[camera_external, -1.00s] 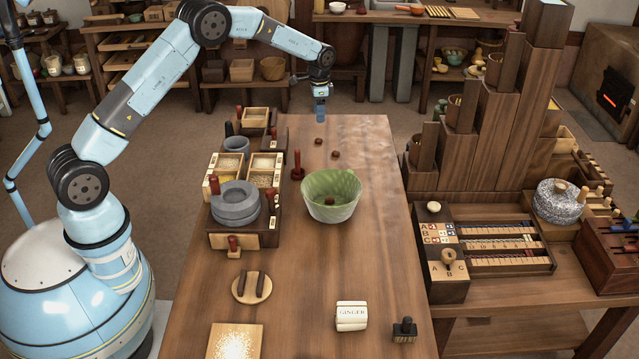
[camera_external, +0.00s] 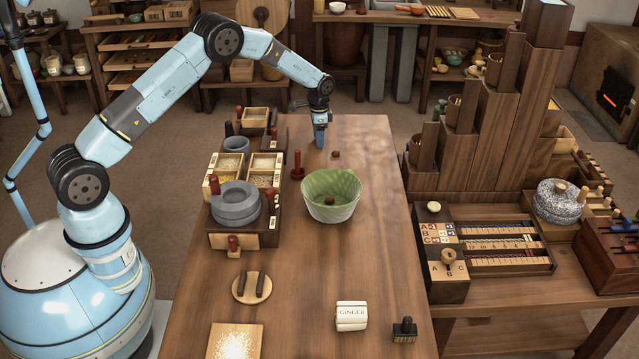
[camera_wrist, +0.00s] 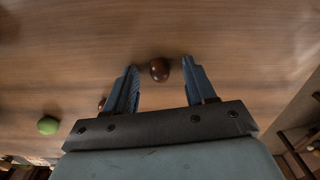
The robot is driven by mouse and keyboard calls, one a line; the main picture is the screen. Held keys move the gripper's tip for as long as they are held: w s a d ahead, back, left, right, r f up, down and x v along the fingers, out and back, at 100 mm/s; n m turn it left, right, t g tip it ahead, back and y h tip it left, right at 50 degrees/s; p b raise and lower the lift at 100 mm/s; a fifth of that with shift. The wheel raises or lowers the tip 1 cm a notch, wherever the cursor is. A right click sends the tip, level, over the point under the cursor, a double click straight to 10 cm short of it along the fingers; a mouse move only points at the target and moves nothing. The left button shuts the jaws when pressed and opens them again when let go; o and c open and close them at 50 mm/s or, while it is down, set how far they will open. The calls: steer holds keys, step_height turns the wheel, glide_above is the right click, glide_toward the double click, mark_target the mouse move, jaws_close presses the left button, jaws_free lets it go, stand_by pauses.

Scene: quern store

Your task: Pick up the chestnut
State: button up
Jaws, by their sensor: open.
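A round, dark brown chestnut (camera_wrist: 159,69) lies on the wooden table in the wrist view, in the gap between my fingertips and near their ends. My gripper (camera_wrist: 160,77) is open and empty, one finger on each side. In the external view my gripper (camera_external: 320,146) points down low over the far part of the table and hides one brown nut behind it. Another brown nut (camera_external: 335,154) lies just right of it. In the wrist view a second brown thing (camera_wrist: 101,103) is partly hidden behind the left finger.
A green bowl (camera_external: 319,213) with a brown nut in it stands nearer the camera. A dark red upright peg (camera_external: 297,166) is left of my gripper. Trays and a grey quern (camera_external: 236,208) line the left edge. Table to the right is clear.

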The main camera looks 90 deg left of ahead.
jaws_close()
stand_by(0.5)
